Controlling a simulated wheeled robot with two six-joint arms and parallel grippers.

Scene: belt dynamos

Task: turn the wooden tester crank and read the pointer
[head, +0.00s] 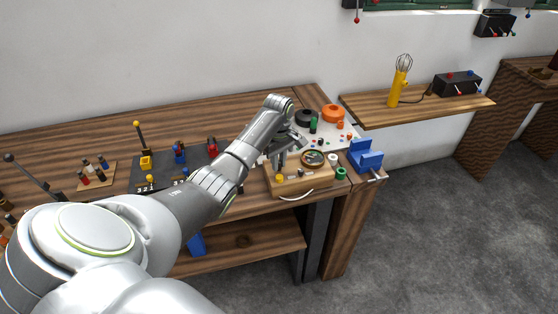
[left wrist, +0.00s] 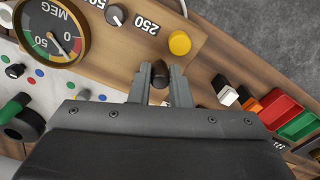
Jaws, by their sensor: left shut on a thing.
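The wooden tester (head: 305,188) stands near the right front of the workbench. It also fills the upper part of the left wrist view (left wrist: 182,15). The crank arm is hidden.
A blue vise (head: 365,157) stands right of the tester. A dark mat (head: 150,178) with switches lies left. A wall shelf (head: 420,112) bears a yellow lamp (head: 399,88).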

